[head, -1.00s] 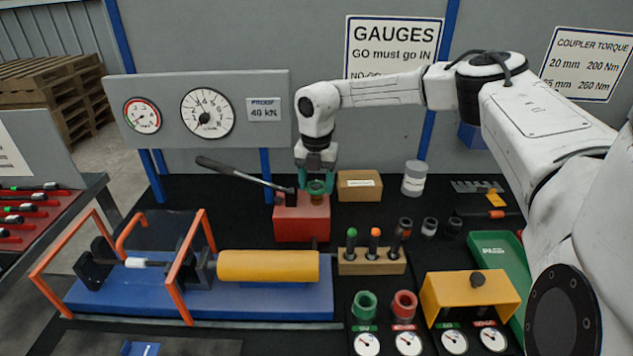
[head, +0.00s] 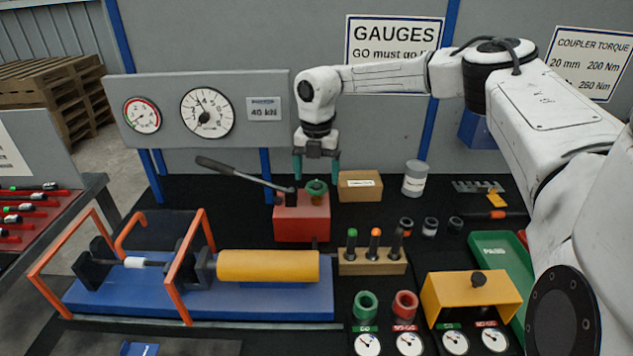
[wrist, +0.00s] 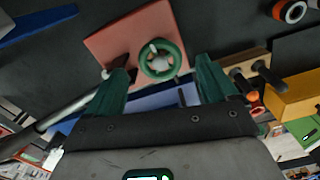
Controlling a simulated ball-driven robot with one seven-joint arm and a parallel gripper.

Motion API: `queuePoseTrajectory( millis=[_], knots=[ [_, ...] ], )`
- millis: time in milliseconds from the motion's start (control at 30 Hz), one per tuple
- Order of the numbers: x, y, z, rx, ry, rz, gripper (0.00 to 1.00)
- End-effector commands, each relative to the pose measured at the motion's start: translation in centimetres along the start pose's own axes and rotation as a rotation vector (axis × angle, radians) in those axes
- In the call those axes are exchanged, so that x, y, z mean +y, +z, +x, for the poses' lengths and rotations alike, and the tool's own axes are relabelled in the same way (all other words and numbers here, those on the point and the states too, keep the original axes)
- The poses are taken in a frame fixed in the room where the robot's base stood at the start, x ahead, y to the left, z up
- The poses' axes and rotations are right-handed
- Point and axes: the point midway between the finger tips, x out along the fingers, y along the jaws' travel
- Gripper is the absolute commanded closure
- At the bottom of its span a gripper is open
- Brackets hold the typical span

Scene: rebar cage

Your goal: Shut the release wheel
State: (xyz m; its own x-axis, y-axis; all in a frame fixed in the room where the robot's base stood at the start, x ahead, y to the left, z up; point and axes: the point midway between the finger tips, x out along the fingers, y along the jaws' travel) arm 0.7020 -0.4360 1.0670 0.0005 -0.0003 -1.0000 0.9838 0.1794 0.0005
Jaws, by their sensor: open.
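The release wheel (head: 316,187) is a small green handwheel on top of the red pump block (head: 302,220). It also shows in the wrist view (wrist: 162,60), with its rim and spokes clear. My gripper (head: 316,177) is right above the wheel with its green fingers spread wide apart. In the wrist view the fingers (wrist: 160,75) stand to the left and right of the wheel's lower edge, not touching it. Nothing is between them. Whether the wheel is turned shut cannot be told.
The black pump lever (head: 240,174) slants up left from the red block, close to my left finger. A cardboard box (head: 360,186) stands just right of the block. A wooden holder (head: 372,262) with plugs and a yellow cylinder (head: 268,265) are in front.

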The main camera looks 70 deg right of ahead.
Motion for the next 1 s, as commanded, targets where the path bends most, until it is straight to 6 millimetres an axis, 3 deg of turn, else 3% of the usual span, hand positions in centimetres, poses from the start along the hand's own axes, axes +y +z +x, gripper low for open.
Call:
queuePoseTrajectory(
  millis=[200,400,1000],
  knots=[
    [0.0,0.1,-4.2,-0.003,0.0,0.001,0.14],
    [0.0,0.1,-6.9,-0.002,0.001,0.001,0.14],
    [0.0,0.0,-7.7,0.0,0.0,0.0,0.14]
  ],
)
